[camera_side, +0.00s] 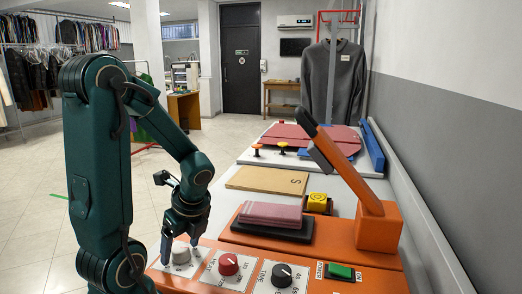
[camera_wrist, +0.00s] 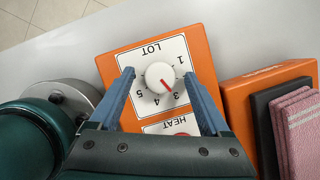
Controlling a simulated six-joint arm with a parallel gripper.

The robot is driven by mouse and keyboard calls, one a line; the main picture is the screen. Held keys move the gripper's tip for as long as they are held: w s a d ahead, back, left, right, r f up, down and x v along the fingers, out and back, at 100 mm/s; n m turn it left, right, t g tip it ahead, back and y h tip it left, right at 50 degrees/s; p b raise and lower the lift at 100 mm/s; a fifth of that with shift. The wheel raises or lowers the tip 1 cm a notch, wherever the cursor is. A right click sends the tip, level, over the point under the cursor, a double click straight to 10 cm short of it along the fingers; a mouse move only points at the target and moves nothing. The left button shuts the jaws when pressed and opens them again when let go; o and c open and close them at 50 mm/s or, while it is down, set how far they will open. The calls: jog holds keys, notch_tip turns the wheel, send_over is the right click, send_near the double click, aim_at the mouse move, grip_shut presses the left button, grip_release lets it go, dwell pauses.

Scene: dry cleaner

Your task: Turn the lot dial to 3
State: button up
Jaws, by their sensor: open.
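The lot dial is a white round knob with a red pointer, on a white plate marked LOT; it shows in the wrist view (camera_wrist: 157,72) and in the side view (camera_side: 181,256). Its pointer aims down and right in the wrist view, at or close to the 3; I cannot tell whether it is exactly on it. My gripper (camera_wrist: 158,75) is open, with one blue finger on either side of the dial and a visible gap at each side. In the side view my gripper (camera_side: 181,245) points down over the dial.
A red heat dial (camera_side: 228,264) and a black time dial (camera_side: 282,275) sit beside the lot dial on the orange panel. A green power switch (camera_side: 340,271), a pink folded cloth (camera_side: 271,214) and an orange press arm (camera_side: 340,165) stand to the right.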

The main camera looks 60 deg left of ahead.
jog(key=shift+v, duration=2.6)
jog(key=shift+w+d+r+m+t+y, duration=0.3)
jog(key=shift+w+d+r+m+t, duration=0.1)
jog(key=shift+w+d+r+t, duration=0.35)
jog(key=w+d+r+n+t+h, duration=0.1)
jog(key=d+r+n+t+h, duration=0.1)
jog(key=d+n, duration=0.5)
jog(key=w+d+r+n+t+h, duration=0.1)
jog(key=d+n+t+h, duration=0.1)
jog(key=d+n, duration=0.5)
jog(key=shift+w+d+r+t+h, duration=0.2)
jog(key=shift+d+r+t+h, duration=0.15)
jog(key=shift+t, duration=0.5)
